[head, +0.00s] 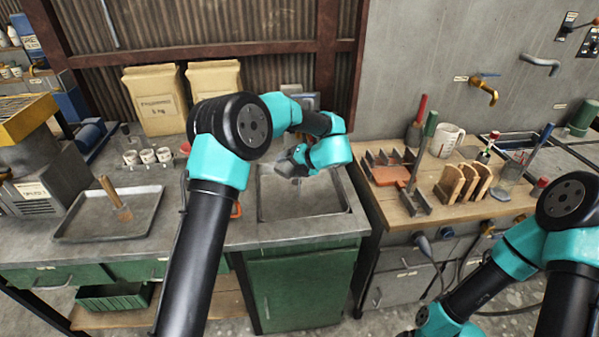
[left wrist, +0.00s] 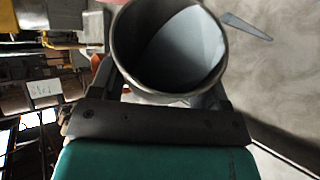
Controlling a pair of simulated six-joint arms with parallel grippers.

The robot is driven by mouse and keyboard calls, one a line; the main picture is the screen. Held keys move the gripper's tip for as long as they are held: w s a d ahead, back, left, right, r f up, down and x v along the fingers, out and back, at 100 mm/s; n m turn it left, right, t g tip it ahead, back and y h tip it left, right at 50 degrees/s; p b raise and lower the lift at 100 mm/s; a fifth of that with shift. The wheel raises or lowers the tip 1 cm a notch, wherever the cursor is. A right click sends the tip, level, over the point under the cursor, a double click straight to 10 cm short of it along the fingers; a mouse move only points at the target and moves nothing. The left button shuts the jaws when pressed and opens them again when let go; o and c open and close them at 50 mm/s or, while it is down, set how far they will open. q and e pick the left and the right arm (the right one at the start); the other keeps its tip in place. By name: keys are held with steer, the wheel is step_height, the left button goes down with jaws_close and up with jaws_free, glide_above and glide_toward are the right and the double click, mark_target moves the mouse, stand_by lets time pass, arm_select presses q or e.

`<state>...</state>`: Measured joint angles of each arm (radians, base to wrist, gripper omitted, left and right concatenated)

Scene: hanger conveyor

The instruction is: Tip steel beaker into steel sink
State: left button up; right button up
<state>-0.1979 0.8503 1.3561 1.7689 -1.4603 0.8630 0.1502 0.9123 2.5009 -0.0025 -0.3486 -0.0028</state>
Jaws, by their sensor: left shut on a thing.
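The steel beaker (left wrist: 150,60) is in the left wrist view, its round open mouth facing the camera. Its inside is dark on one side and pale on the other; I cannot tell whether the pale part is liquid. My left gripper (left wrist: 170,98) is shut on the beaker, with a finger on either side. In the head view my left gripper (head: 290,165) is above the back left part of the steel sink (head: 300,213), and my own arm hides most of the beaker. The wrist view's background lies sideways, so the wrist is rolled over.
Left of the sink, a metal tray (head: 85,222) holds a wooden-handled tool. Several small cups (head: 147,156) and two paper bags (head: 155,98) stand behind. On the right, a wooden bench (head: 440,205) carries racks, a white mug (head: 447,140) and tools. The sink's front part is clear.

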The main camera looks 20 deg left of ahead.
stand_by(0.6)
arm_select(q)
steer(key=shift+w+m+g, duration=0.1)
steer(key=shift+m+g, duration=0.2)
steer(key=shift+y, duration=0.3)
steer(key=shift+w+f+m+g, duration=0.1)
steer(key=shift+m+g, duration=0.2)
steer(key=shift+g, duration=0.1)
stand_by(0.6)
steer(key=shift+w+d+f+m+g+y, duration=0.1)
steer(key=shift+w+f+m+g+y, duration=0.05)
steer(key=shift+m+g+y, duration=0.2)
steer(key=shift+f, duration=0.1)
stand_by(0.5)
steer(key=shift+w+d+f+m+g, duration=0.1)
steer(key=shift+w+m+g, duration=0.05)
steer(key=shift+m+g, duration=0.15)
